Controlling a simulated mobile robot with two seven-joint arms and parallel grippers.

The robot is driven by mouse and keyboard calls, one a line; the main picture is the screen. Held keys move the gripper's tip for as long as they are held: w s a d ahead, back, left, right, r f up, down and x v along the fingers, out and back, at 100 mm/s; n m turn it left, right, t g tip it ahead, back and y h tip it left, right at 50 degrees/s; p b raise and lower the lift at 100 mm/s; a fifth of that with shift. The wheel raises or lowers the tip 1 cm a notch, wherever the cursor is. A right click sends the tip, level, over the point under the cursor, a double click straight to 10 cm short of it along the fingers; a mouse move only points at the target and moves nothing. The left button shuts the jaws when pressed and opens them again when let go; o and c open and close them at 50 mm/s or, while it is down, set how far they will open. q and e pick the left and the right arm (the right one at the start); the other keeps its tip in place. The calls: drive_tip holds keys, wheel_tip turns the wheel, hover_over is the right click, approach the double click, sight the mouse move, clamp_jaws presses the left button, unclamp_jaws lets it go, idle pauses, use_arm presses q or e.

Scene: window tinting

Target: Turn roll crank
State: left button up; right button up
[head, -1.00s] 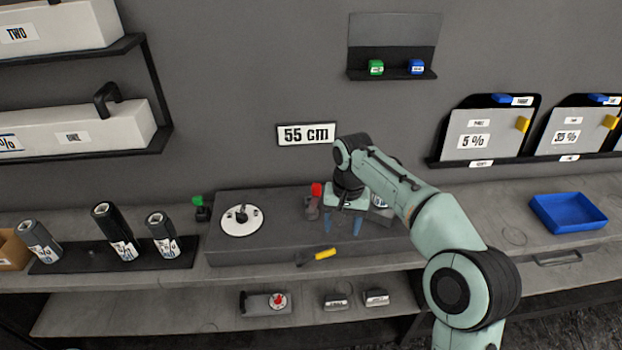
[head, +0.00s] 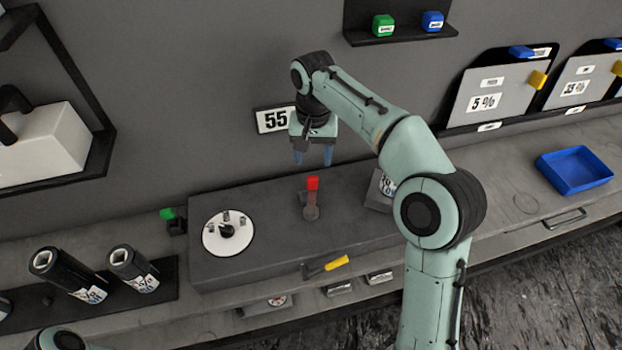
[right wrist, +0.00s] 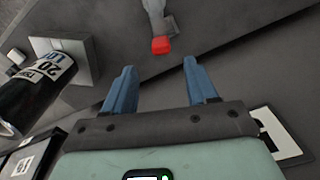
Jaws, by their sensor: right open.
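A lever with a red grip (head: 313,184) stands up from the top of a long dark grey box (head: 260,200) on the bench. It also shows in the right wrist view (right wrist: 161,45), ahead of the fingers. A yellow-handled crank (head: 336,263) sticks out at the box's front face. My right gripper (head: 313,160) is open and empty, its blue fingers pointing down above and behind the red lever, apart from it. A dark labelled roll (right wrist: 35,85) shows at the left of the right wrist view. My left gripper is out of view.
A white disc with pegs (head: 228,233) lies on the box's left part. Dark rolls (head: 70,274) stand at left on a black base. A blue tray (head: 574,170) sits at right. Green (head: 383,26) and blue (head: 432,22) blocks are on a wall shelf.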

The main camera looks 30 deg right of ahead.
sight(313, 177)
wheel_tip(313, 177, down, 8)
drive_tip(key=shift+f+b, duration=0.2)
drive_tip(key=shift+b, duration=0.6)
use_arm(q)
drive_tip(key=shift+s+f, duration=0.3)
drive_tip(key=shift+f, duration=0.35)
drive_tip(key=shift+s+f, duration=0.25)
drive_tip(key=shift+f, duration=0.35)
use_arm(e)
drive_tip(key=shift+w+f, duration=0.15)
drive_tip(key=shift+f, duration=0.5)
clamp_jaws()
